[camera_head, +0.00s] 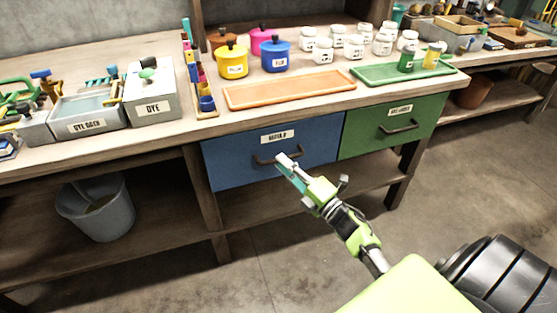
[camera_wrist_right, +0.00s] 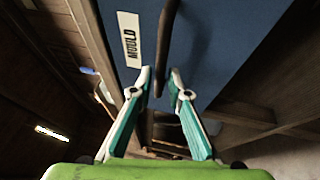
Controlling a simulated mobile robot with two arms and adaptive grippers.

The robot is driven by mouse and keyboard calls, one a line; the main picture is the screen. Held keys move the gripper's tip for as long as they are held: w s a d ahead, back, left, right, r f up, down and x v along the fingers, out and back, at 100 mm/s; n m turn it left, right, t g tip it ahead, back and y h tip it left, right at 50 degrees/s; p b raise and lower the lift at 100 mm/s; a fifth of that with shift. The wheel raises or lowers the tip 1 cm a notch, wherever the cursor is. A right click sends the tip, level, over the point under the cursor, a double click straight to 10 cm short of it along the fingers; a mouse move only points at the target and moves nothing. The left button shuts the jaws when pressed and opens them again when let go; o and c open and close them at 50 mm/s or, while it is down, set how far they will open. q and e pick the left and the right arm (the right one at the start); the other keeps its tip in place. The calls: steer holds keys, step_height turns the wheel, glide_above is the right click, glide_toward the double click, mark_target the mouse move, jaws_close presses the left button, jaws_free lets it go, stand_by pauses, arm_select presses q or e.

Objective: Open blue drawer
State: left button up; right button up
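The blue drawer (camera_head: 235,165) is under the workbench and looks shut. It carries a white label and a dark curved handle (camera_head: 262,160). My right gripper (camera_head: 284,160) is at the right part of this handle. In the right wrist view the blue drawer front (camera_wrist_right: 225,45) fills the top, with its label reading MOULD. There the two teal fingers of my right gripper (camera_wrist_right: 160,72) are apart, and the dark handle (camera_wrist_right: 164,45) runs between their tips. I cannot tell whether either finger touches it. My left gripper is not in view.
A green drawer (camera_head: 395,126) adjoins the blue one on the right. Pots, white jars and an orange tray (camera_head: 290,90) stand on the bench above. A grey bucket (camera_head: 97,208) sits on the lower shelf at left. The floor in front is clear.

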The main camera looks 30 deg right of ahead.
steer(key=shift+x, duration=1.4)
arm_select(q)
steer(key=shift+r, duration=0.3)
arm_select(e)
jaws_close()
steer(key=shift+f, duration=0.1)
